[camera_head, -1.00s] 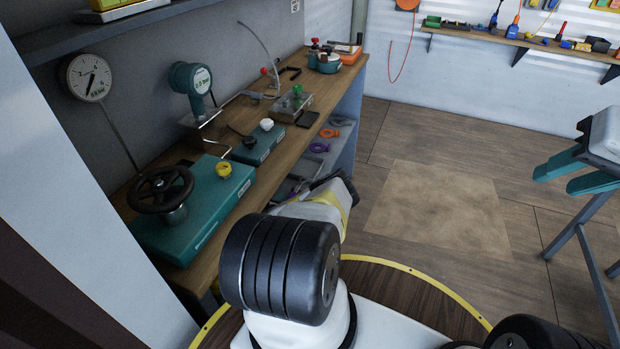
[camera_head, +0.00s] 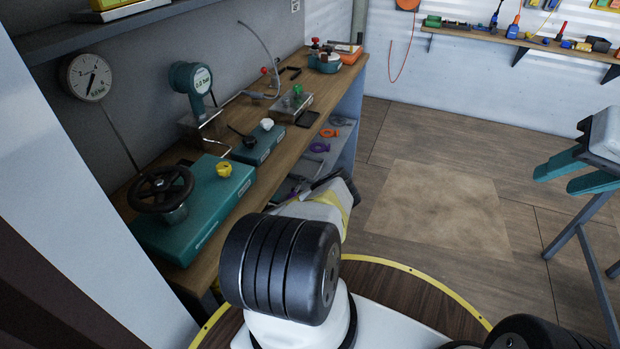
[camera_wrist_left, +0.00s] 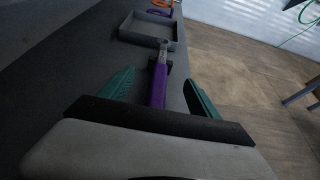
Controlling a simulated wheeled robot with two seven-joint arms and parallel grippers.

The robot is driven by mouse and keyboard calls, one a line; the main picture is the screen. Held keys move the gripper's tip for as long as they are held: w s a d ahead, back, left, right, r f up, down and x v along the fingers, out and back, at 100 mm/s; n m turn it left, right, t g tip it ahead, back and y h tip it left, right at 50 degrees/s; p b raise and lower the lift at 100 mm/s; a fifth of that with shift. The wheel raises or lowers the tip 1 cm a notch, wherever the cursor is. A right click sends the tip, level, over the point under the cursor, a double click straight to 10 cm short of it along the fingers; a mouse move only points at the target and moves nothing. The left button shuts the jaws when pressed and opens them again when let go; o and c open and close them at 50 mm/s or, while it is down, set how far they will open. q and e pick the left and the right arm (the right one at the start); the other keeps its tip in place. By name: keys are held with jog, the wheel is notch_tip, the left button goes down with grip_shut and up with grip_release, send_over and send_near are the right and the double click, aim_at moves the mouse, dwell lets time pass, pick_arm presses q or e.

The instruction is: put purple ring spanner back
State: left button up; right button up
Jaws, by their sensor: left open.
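The purple spanner (camera_wrist_left: 158,84) shows in the left wrist view, with a purple handle and a grey metal head pointing away from me. It lies over the dark grey shelf, its head at the near wall of a grey tray (camera_wrist_left: 128,35). My left gripper (camera_wrist_left: 159,77) is open, with one teal finger on each side of the handle and a gap on both sides. In the head view my left gripper (camera_head: 335,184) is at the bench's front edge; its fingers are hidden there.
The wooden bench (camera_head: 314,98) carries a teal unit with a black handwheel (camera_head: 160,190) and other devices. On the shelf beneath, a purple ring-shaped item (camera_head: 319,147) and an orange one (camera_head: 329,133) lie beyond the tray.

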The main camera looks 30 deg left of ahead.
pick_arm(q)
jog(key=shift+v, duration=2.45)
jog(key=shift+v, duration=3.95)
